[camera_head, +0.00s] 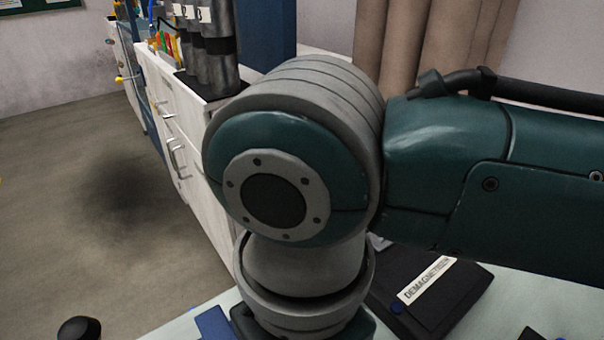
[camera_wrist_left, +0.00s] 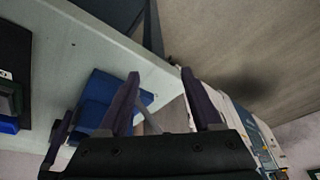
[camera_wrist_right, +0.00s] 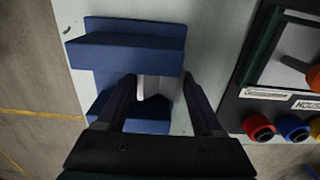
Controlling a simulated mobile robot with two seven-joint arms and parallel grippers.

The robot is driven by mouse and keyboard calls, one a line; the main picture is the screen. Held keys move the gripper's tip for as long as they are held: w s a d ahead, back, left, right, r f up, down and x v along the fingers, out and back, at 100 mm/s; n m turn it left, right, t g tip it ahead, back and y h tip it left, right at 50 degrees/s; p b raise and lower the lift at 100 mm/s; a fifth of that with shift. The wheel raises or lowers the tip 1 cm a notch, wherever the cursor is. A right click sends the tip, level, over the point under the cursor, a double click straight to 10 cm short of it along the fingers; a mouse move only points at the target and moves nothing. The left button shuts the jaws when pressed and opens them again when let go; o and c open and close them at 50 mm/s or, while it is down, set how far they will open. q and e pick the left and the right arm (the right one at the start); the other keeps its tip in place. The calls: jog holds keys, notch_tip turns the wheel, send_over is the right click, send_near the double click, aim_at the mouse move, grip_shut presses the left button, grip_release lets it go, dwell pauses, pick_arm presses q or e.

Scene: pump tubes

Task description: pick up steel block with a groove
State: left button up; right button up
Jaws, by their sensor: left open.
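In the right wrist view a pale grey steel block (camera_wrist_right: 158,86) stands against a blue V-shaped holder (camera_wrist_right: 125,50); its groove is hard to make out. My right gripper (camera_wrist_right: 160,80) is open, with one finger on each side of the block and seemingly small gaps beside it. In the left wrist view my left gripper (camera_wrist_left: 158,75) is open and empty near the table's corner, with the blue holder (camera_wrist_left: 103,88) beside its left-hand finger. In the head view my right arm hides the block and both grippers; only a blue corner of the holder (camera_head: 214,323) shows.
A black demagnetizer box (camera_head: 440,300) lies on the pale table (camera_head: 545,300). In the right wrist view a black panel with red and blue knobs (camera_wrist_right: 258,126) is close to the right. A white cabinet (camera_head: 200,165) with dark cylinders (camera_head: 213,60) stands behind.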

grip_shut()
dwell(0.3)
jog(key=shift+r, duration=0.1)
dwell(0.4)
